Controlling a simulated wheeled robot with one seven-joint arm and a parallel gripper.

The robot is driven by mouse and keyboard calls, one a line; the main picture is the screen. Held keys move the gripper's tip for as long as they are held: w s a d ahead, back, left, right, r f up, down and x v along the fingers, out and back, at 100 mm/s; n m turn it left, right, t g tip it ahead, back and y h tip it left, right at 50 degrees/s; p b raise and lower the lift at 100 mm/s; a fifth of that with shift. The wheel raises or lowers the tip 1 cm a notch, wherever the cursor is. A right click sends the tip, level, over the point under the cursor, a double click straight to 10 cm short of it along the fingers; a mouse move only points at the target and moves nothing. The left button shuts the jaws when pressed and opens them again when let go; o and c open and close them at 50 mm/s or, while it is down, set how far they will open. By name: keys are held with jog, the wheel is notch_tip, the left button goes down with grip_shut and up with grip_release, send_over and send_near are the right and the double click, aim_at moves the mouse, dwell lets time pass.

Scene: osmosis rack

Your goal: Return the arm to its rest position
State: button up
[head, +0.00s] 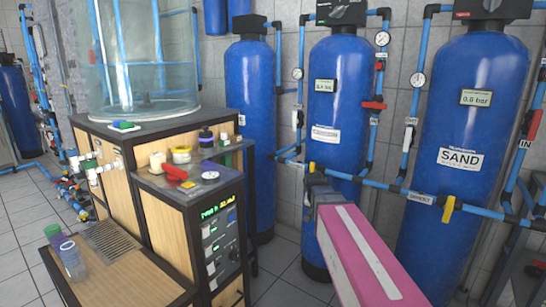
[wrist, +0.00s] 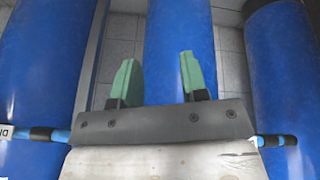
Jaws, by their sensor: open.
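My gripper (wrist: 157,80) shows its two green fingers apart in the wrist view, with nothing between them. Past the fingers are a blue tank and grey wall tiles. In the head view my pink and white arm (head: 368,262) reaches from the bottom right toward the middle. Its grey end stands in front of the pipes and the lower part of the middle blue tank (head: 338,100). The fingers cannot be made out clearly there. I cannot tell whether the arm touches the pipes.
The blue SAND tank (head: 486,100) stands close on the right of my arm. A horizontal blue pipe (head: 400,191) with a yellow valve handle (head: 448,209) runs in front of the tanks. A wooden cabinet (head: 165,225) with jars, cups and a control panel stands on the left.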

jog(key=s+f+n+g+y, duration=0.2)
jog(key=s+f+n+g, duration=0.1)
jog(key=s+f, duration=1.1)
jog(key=s, duration=0.2)
jog(key=shift+s+f+n+g+y, duration=0.3)
jog(key=shift+n+g, duration=0.1)
